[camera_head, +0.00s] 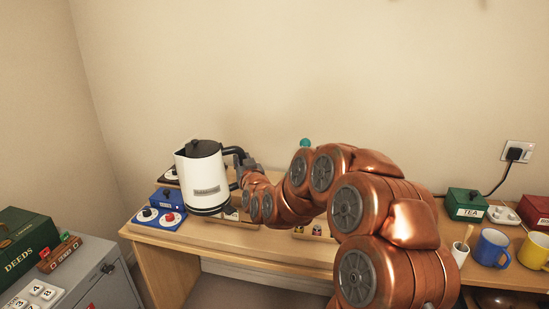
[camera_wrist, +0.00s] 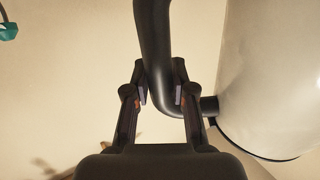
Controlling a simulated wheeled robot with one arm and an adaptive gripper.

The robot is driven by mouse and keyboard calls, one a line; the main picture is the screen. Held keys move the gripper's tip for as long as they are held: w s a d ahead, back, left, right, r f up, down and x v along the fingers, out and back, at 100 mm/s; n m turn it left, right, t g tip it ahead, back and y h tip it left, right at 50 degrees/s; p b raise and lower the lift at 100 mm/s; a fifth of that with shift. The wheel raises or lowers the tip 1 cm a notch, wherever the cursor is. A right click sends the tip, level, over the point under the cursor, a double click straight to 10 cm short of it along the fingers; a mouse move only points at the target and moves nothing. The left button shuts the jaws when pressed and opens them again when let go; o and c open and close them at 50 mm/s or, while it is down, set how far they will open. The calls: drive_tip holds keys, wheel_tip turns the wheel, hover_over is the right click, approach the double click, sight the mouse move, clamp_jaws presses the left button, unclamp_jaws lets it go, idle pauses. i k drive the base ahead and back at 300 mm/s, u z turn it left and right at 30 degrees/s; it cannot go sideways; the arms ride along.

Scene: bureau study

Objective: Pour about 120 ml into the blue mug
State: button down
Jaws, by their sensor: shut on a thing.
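A white kettle (camera_head: 202,181) with a black lid and black handle is held up above the left part of the desk, nearly upright. My gripper (camera_head: 241,164) is shut on its handle at the kettle's right side. In the wrist view my gripper (camera_wrist: 161,92) has its two fingers on either side of the black handle (camera_wrist: 156,40), and the kettle's white body (camera_wrist: 268,75) fills the right. The blue mug (camera_head: 490,247) stands upright at the right end of the desk, far from the kettle. The inside of the kettle is hidden.
A yellow mug (camera_head: 535,250) stands right of the blue mug, and a pale cup with a stick (camera_head: 460,251) left of it. A green TEA box (camera_head: 466,204) and a red box (camera_head: 535,211) stand behind. A blue control box (camera_head: 160,215) sits at the desk's left end.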

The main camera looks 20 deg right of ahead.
sight(492, 244)
drive_tip(key=z, duration=1.65)
drive_tip(key=k, duration=1.35)
drive_tip(key=u, duration=0.55)
drive_tip(key=i, duration=0.5)
